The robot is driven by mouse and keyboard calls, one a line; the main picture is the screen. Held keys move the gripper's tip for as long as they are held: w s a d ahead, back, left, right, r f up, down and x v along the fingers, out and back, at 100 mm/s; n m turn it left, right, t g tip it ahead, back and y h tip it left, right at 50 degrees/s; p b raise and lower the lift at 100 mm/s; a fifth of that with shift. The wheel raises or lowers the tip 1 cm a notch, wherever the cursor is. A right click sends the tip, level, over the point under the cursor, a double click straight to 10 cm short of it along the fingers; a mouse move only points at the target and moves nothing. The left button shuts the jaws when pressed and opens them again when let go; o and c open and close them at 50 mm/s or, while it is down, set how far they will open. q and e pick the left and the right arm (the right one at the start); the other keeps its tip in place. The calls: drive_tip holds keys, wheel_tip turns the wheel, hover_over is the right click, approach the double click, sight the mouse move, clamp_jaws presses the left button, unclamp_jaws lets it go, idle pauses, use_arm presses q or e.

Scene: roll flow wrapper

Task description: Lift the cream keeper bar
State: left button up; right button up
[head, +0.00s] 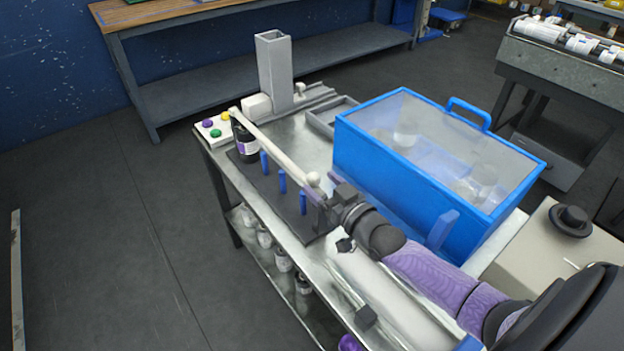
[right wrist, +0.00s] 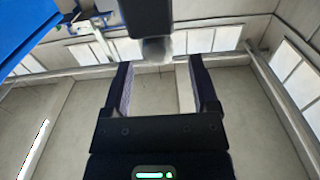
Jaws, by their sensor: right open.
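The cream keeper bar (head: 275,145) runs slantwise across the left side of the steel bench, from a pale block at the back to a round knob (head: 313,179) at its near end. My right gripper (head: 322,199) is at that near end, close beside and below the knob; whether it touches cannot be told. In the right wrist view my right gripper (right wrist: 160,75) has its fingers apart. A pale rounded thing (right wrist: 155,50) shows beyond the fingertips, partly hidden by a dark block. My left gripper is not in view.
A button box (head: 214,128) and grey post (head: 273,70) are at the back. A blue clear-lidded box (head: 400,160) stands close right of my arm.

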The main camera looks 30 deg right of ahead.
sight(318, 181)
drive_tip(key=w+b, duration=0.1)
drive_tip(key=w, duration=0.2)
drive_tip(key=shift+w+a, duration=0.15)
drive_tip(key=shift+w, duration=0.1)
clamp_jaws()
idle(1.2)
